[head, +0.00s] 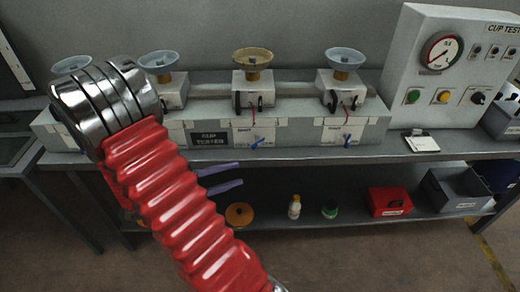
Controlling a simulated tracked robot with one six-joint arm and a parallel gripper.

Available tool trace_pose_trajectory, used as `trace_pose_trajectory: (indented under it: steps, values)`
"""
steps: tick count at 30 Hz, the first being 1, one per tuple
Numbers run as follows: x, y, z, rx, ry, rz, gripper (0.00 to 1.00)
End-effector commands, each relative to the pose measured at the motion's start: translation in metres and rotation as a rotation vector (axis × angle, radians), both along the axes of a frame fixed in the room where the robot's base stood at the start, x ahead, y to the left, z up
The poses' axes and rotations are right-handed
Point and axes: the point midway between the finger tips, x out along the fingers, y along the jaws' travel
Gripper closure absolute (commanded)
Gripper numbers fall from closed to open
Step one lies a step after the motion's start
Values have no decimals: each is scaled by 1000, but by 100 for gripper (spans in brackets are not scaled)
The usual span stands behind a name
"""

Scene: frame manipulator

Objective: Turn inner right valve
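A grey cup tester bench unit (375,133) carries a row of stations with dish-shaped cups on top. The inner right station (253,87), third from the left, has a brownish cup (252,57). On its front is a small blue valve handle (258,143), slanted, with a red part above it. My gripper (222,177) shows as two purple fingers sticking out to the right from behind my red arm. The fingers are apart with nothing between them. They appear below and left of the handle, clear of it in the picture. The gripper's base is hidden behind my arm.
The outer right station (341,92) has another blue handle (347,141). A control box with a gauge (441,53) stands at the right. The bench edge (300,157) runs below the stations. The lower shelf holds a red box (389,202), a grey bin (455,190) and small bottles.

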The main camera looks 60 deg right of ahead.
Motion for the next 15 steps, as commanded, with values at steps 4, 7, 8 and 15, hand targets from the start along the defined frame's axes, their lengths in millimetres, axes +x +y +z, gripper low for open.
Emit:
trace_pose_trajectory:
  steps: [4, 7, 8, 15]
  values:
    - [-5, 19, 11, 87, -99, -35, 68]
    - [-8, 33, 15, 151, -164, -52, 68]
    - [-8, 38, 16, 169, -184, -57, 68]
    - [-9, 74, 22, 332, -349, -67, 68]
